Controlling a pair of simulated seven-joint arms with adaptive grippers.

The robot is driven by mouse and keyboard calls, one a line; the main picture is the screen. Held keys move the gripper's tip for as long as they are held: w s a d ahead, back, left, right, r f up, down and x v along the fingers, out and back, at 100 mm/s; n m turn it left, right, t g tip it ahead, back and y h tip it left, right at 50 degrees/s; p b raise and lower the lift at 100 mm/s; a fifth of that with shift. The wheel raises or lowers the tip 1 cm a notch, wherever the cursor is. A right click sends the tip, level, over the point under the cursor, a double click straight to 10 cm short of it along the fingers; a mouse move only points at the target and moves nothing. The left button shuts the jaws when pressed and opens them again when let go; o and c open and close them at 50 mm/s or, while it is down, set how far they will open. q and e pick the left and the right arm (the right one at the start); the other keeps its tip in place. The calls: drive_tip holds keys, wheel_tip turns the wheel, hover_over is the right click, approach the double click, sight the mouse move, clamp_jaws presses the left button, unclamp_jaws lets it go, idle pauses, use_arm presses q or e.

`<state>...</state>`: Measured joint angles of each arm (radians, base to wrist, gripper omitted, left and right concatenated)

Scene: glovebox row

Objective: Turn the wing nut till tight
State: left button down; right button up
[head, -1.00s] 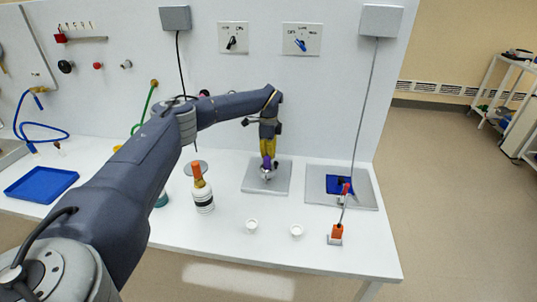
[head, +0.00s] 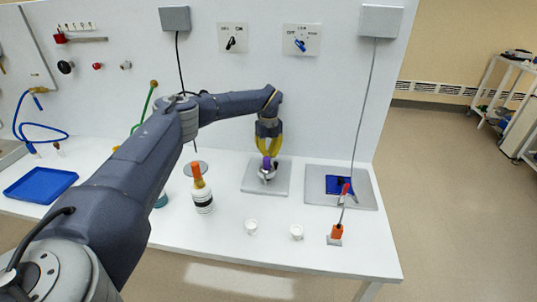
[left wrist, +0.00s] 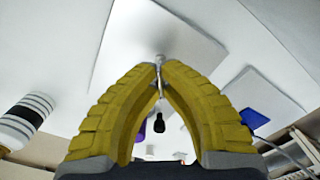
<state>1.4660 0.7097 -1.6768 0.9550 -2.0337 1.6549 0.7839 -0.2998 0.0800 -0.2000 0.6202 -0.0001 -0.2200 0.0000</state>
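The wing nut (head: 267,173) is a small silver part on a grey plate (head: 252,186) in the middle of the bench. A purple piece shows just above it. My left gripper (head: 268,157) points down over the plate, its yellow fingers drawn together at the tips. In the left wrist view the fingertips (left wrist: 161,66) close around the silver part, with a thin rod and a black end showing between the fingers. The fingertips hide much of the wing nut. My right gripper is not in view.
A striped bottle with an orange cap (head: 202,194) stands left of the plate. Two small white cups (head: 251,226) are in front. On the right are a plate with a blue square (head: 338,184) and an orange-based part (head: 335,234). A blue tray (head: 40,186) lies far left.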

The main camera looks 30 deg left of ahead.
use_arm(q)
drive_tip(key=m, duration=0.6)
drive_tip(key=shift+w+d, duration=0.1)
drive_tip(key=shift+d, duration=0.05)
drive_tip(key=m, duration=0.6)
drive_tip(key=shift+d+m, duration=0.1)
drive_tip(key=shift+m, duration=0.3)
drive_tip(key=m, duration=0.6)
drive_tip(key=shift+d, duration=0.15)
drive_tip(key=m, duration=0.6)
drive_tip(key=c, duration=1.6)
unclamp_jaws()
drive_tip(key=shift+r, duration=0.15)
